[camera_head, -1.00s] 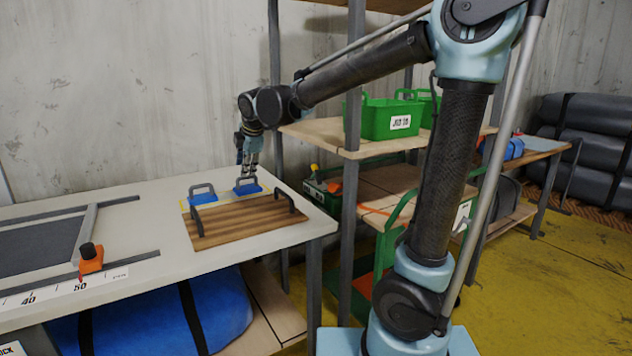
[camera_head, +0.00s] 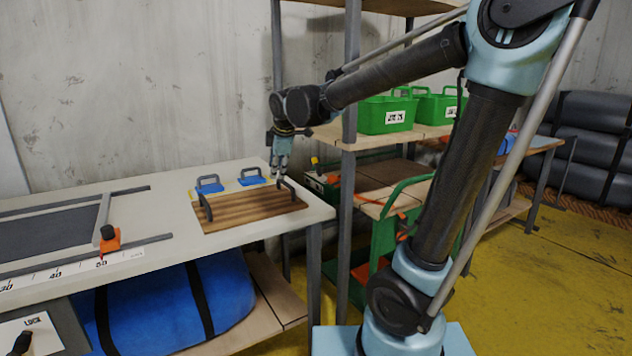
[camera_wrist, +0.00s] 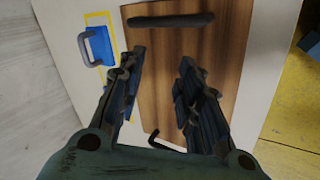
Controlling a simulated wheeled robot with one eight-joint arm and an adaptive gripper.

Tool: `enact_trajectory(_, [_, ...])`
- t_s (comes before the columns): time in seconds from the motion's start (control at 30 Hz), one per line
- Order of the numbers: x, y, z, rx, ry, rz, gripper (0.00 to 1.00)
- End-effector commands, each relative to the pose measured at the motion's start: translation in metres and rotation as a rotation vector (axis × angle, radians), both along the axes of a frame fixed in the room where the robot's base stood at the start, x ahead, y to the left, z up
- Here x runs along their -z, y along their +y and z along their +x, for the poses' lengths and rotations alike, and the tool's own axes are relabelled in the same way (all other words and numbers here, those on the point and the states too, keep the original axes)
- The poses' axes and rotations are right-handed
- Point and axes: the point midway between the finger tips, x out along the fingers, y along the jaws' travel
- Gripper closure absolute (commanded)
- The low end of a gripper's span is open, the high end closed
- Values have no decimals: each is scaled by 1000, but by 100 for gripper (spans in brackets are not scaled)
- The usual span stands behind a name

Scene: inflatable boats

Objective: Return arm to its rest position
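My gripper (camera_head: 281,172) hangs at the end of my extended arm, above the right end of a wooden board with two dark handles (camera_head: 235,213) on the white workbench. In the wrist view my gripper (camera_wrist: 163,62) has its two dark fingers spread apart, with nothing between them but the board (camera_wrist: 200,60) below. Two blue blocks with grey handles stand behind the board, a left one (camera_head: 209,188) and a right one (camera_head: 251,181). One blue block (camera_wrist: 98,46) shows left of the fingers in the wrist view.
The bench (camera_head: 310,208) has a ruler and an orange clamp (camera_head: 109,240) at left. A shelf with green crates (camera_head: 385,115) stands right of the gripper, its metal post (camera_head: 349,180) close by. Yellow floor (camera_head: 540,275) is open at right.

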Motion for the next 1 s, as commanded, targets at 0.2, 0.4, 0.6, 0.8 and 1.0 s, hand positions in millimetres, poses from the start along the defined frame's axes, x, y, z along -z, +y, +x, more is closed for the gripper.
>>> enact_trajectory(0.2, [16,-80,-23,254,78,61,68])
enact_trajectory(0.4, [42,-162,-64,567,167,139,68])
enact_trajectory(0.6, [75,-226,-114,882,245,218,68])
enact_trajectory(0.8, [113,-274,-169,1198,312,301,68])
enact_trajectory(1.0, [152,-303,-220,1485,365,377,68])
